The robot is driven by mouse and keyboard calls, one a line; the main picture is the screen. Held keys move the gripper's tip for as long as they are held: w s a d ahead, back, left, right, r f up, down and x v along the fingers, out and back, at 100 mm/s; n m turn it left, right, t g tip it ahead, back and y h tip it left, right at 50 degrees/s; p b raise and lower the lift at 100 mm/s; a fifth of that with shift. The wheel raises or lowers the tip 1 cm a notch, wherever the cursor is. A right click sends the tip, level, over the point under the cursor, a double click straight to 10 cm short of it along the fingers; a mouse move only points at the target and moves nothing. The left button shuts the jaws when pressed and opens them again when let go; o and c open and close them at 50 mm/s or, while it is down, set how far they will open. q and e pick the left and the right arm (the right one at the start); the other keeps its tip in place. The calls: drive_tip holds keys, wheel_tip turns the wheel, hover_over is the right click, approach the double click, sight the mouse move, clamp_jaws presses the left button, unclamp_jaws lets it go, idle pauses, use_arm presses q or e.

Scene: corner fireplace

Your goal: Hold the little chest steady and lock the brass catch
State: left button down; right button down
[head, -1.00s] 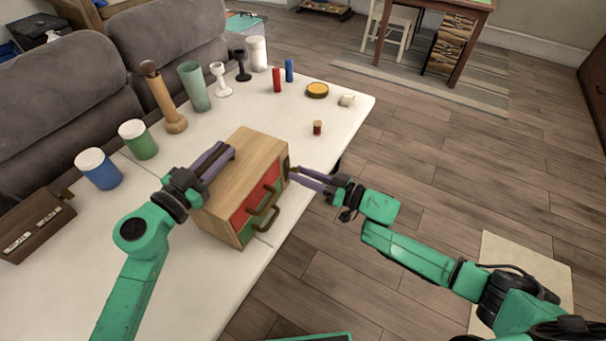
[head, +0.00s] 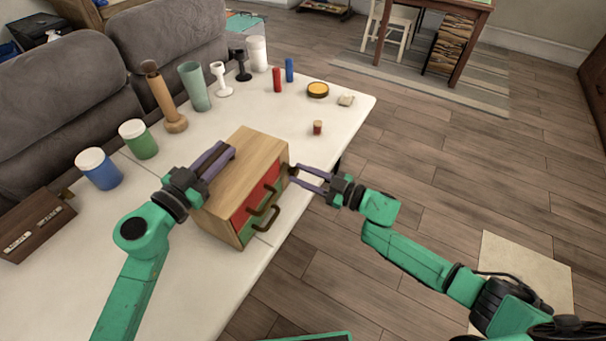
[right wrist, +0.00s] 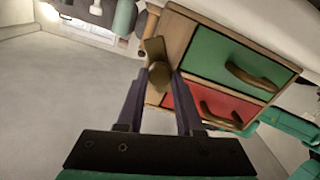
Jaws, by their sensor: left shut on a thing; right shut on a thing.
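The little wooden chest (head: 246,170) stands on the white table, with a red drawer (head: 254,205) above a green drawer, both closed. My right gripper (head: 293,171) is shut on the brass catch (right wrist: 154,52) at the chest's right edge. In the right wrist view the chest (right wrist: 173,38) appears upside down, and the catch's knob sits between my right fingertips (right wrist: 160,78).
Cups, goblets and a wooden mill (head: 165,100) stand along the sofa side of the table (head: 310,105). A small red-brown piece (head: 318,127) lies behind the chest. A brown box (head: 35,225) is at the far left. Open floor lies to the right.

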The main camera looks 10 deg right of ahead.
drive_tip(key=n, duration=0.5)
drive_tip(key=shift+n, duration=0.3)
drive_tip(key=n, duration=0.5)
drive_tip(key=shift+n, duration=0.3)
drive_tip(key=c, duration=0.5)
unclamp_jaws()
drive_tip(key=shift+c, duration=0.2)
drive_tip(key=v, duration=1.2)
drive_tip(key=shift+f, duration=0.1)
